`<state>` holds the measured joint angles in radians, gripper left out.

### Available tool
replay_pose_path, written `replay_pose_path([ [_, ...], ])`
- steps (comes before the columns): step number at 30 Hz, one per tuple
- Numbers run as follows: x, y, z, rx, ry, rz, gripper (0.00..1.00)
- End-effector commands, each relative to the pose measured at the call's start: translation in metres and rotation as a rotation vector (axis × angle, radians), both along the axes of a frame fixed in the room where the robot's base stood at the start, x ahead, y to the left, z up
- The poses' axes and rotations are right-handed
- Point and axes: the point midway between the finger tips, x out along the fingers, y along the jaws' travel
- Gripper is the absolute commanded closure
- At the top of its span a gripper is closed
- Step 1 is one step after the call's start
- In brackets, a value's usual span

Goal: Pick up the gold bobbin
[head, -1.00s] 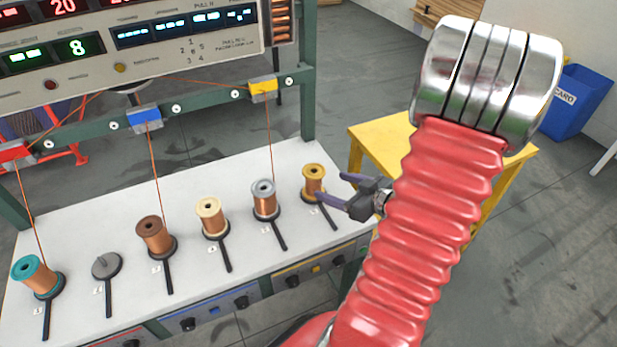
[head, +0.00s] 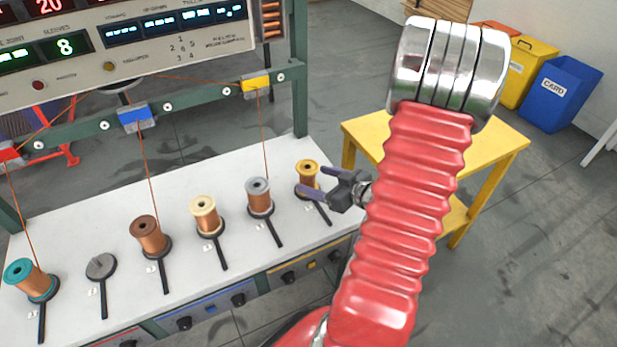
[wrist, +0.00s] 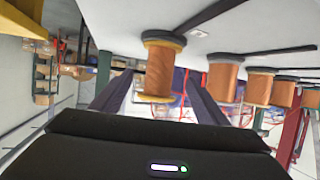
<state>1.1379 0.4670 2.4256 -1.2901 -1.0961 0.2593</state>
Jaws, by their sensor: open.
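The gold bobbin (head: 306,174), wound with copper wire, stands upright on a dark round base at the right end of the white table (head: 110,219). My gripper (head: 312,179) is open and reaches in from the right, with its fingers around the bobbin's near side. In the wrist view the scene looks upside down, and the gold bobbin (wrist: 159,70) lies between the two spread fingers of my gripper (wrist: 160,78). Gaps show on both sides of it. The lower part of the bobbin is partly hidden by a finger in the head view.
A silver-topped bobbin (head: 259,198) is the nearest neighbour to the left. Beyond it are a cream bobbin (head: 206,216), a brown bobbin (head: 149,236), an empty base (head: 101,267) and a teal bobbin (head: 28,278). A yellow table (head: 492,148) stands behind my arm.

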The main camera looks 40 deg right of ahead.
Motion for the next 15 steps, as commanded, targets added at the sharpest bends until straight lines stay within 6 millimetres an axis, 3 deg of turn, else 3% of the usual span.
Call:
replay_pose_path([
  [6,0.025,0.002,-0.011,0.001,0.001,0.004,0.32],
  [15,0.031,0.002,-0.013,-0.001,0.0,0.001,0.32],
])
